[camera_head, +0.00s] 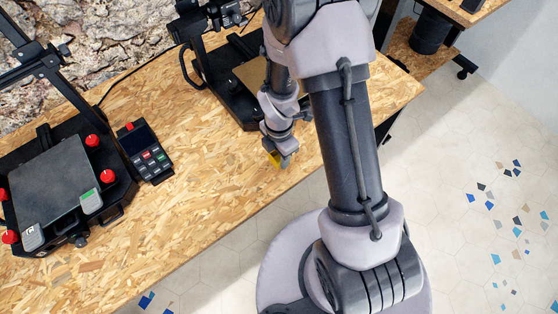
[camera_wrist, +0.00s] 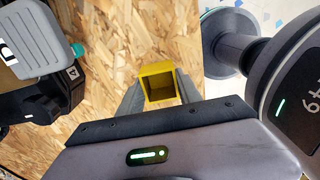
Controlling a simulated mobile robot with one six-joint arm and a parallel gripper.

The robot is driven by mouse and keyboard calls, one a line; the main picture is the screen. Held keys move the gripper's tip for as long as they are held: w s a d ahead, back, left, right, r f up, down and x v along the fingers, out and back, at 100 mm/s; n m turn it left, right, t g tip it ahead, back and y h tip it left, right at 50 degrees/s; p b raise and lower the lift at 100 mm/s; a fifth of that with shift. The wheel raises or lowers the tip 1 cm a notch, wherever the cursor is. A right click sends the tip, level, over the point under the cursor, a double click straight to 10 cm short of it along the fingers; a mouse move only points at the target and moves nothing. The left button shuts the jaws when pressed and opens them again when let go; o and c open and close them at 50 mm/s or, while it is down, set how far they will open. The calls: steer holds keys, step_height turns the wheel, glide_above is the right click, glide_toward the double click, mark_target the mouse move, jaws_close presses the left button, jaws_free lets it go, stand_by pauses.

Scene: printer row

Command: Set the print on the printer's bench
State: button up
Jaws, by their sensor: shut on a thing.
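The print is a small yellow open box (camera_wrist: 158,68), held between the two fingers of my gripper (camera_wrist: 160,92) in the wrist view. In the head view, a bit of the yellow print (camera_head: 273,158) shows at the tip of my gripper (camera_head: 280,160), over the wooden bench (camera_head: 215,170) near its front edge. The gripper is shut on the print. I cannot tell whether the print touches the bench. A printer (camera_head: 240,95) stands just behind my gripper, partly hidden by my arm. A second printer (camera_head: 60,190) stands at the left.
A dark control box (camera_head: 146,152) with coloured buttons sits beside the left printer. Bare bench lies between it and my gripper. Rough stone wall (camera_head: 100,40) runs behind. Another wooden bench (camera_head: 418,62) is at the upper right. Tiled floor (camera_head: 470,180) is open at the right.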

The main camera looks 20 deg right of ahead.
mark_target(279, 161)
step_height(279, 161, down, 3)
steer(key=shift+f+b, duration=0.1)
steer(key=shift+b, duration=0.55)
steer(key=shift+r, duration=0.2)
steer(key=shift+f, duration=0.1)
steer(key=o, duration=1.3)
